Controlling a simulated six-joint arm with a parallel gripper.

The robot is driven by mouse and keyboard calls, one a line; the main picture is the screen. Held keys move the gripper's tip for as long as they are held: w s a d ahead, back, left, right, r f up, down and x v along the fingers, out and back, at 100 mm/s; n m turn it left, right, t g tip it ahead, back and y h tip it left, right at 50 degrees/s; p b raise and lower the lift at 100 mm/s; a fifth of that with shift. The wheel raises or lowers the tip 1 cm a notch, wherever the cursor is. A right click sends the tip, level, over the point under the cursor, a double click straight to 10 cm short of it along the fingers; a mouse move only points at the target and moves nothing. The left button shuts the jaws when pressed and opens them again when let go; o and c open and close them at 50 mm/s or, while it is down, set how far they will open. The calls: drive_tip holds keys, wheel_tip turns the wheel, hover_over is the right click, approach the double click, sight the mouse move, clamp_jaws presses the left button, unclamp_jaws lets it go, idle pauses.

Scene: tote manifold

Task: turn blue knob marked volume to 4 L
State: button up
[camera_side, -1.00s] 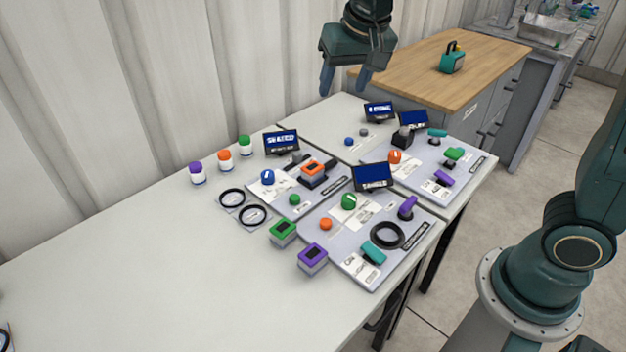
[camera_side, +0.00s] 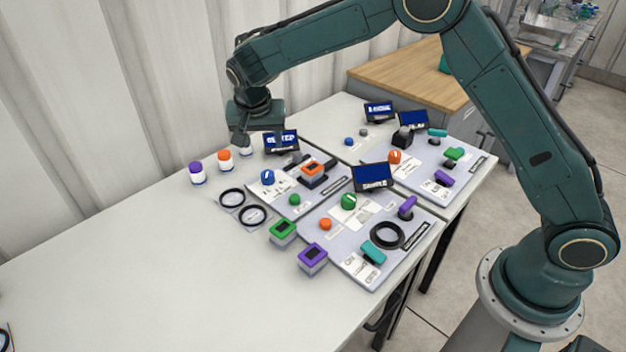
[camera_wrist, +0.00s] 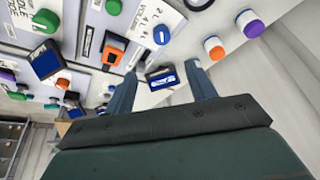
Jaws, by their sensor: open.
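The blue knob (camera_side: 267,177) sits upright on a light panel, beside a white scale label. In the wrist view the blue knob (camera_wrist: 161,35) shows a white pointer line, and its label (camera_wrist: 150,18) carries marks that seem to include 2 L and 4 L. My gripper (camera_side: 257,140) is above and behind the knob, near the small blue-screened display (camera_side: 284,147). In the wrist view my gripper (camera_wrist: 161,72) has its fingers spread and empty, with the display (camera_wrist: 162,78) between them and the knob beyond the tips.
An orange-topped device (camera_side: 312,170) and a small green button (camera_side: 295,200) are close to the knob. Two black rings (camera_side: 232,197) lie in front.

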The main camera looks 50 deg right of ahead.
sight(267, 174)
drive_tip(key=shift+w+a+f, duration=0.2)
drive_tip(key=shift+w+f, duration=0.1)
drive_tip(key=shift+f, duration=0.3)
drive_tip(key=x, duration=1.3)
drive_tip(key=shift+w+d+f, duration=0.1)
drive_tip(key=shift+d+f, duration=0.15)
drive_tip(key=shift+f, duration=0.05)
drive_tip(key=c, duration=1)
drive_tip(key=shift+o, duration=0.2)
